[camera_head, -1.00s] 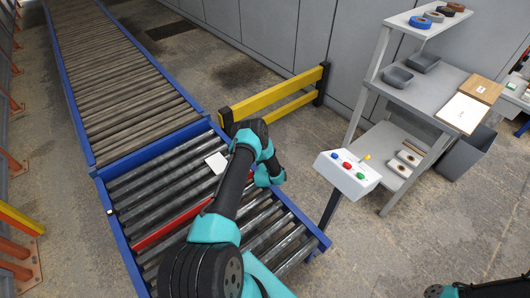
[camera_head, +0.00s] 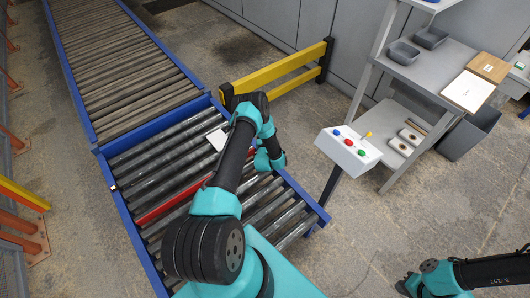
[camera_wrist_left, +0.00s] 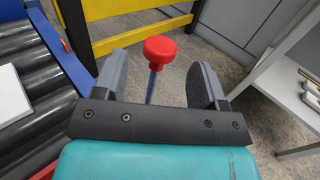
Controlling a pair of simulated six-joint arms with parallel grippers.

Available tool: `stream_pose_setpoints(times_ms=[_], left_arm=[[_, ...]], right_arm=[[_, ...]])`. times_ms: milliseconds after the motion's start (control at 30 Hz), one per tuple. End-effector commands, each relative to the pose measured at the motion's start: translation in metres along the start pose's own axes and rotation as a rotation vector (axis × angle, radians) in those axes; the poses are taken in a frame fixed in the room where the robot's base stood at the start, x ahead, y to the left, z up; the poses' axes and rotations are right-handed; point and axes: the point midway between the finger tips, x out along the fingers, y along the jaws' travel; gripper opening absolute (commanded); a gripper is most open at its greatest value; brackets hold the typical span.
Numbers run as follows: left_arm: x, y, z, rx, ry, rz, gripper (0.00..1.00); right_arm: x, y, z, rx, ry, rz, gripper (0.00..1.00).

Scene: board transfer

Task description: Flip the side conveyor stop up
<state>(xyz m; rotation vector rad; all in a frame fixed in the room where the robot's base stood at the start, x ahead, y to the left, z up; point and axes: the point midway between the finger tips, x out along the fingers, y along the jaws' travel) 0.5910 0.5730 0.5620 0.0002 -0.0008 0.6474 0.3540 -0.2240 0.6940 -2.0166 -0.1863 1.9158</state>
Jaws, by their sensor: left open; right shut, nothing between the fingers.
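A red bar (camera_head: 172,203) lies across the rollers of the near conveyor section, partly hidden behind my left arm. In the left wrist view, a red knob (camera_wrist_left: 159,49) on a thin blue rod stands between the fingers of my left gripper (camera_wrist_left: 163,72). That gripper is open, with visible gaps on both sides of the knob. I cannot tell how the rod joins the red bar. In the head view, my left arm reaches over the conveyor's right side, and its fingers are hidden. My right gripper (camera_head: 409,286) is shut and empty at the bottom right, over the floor.
A white card (camera_head: 217,139) lies on the rollers. A yellow barrier (camera_head: 278,72) stands behind the conveyor's right side. A control box (camera_head: 347,151) with coloured buttons stands to the right, before a grey shelf unit (camera_head: 425,70). The floor between box and right arm is clear.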

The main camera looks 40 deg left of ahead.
Motion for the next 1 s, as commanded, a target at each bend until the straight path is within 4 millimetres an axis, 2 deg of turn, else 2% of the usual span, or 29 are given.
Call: stream_pose_setpoints(times_ms=[400, 600, 800, 1000], left_arm=[[-0.082, 0.000, -0.001, 0.000, 0.003, -0.001, 0.65], [-0.114, 0.000, 0.000, 0.000, 0.001, -0.001, 0.65], [-0.127, 0.000, 0.000, 0.000, 0.000, 0.000, 0.65], [-0.127, 0.000, 0.000, 0.000, -0.001, 0.000, 0.65]], right_arm=[[0.000, 0.000, 0.000, 0.000, 0.000, 0.000, 0.00], [0.000, 0.000, 0.000, 0.000, 0.000, 0.000, 0.00], [0.000, 0.000, 0.000, 0.000, 0.000, 0.000, 0.00], [0.000, 0.000, 0.000, 0.000, 0.000, 0.000, 0.00]])
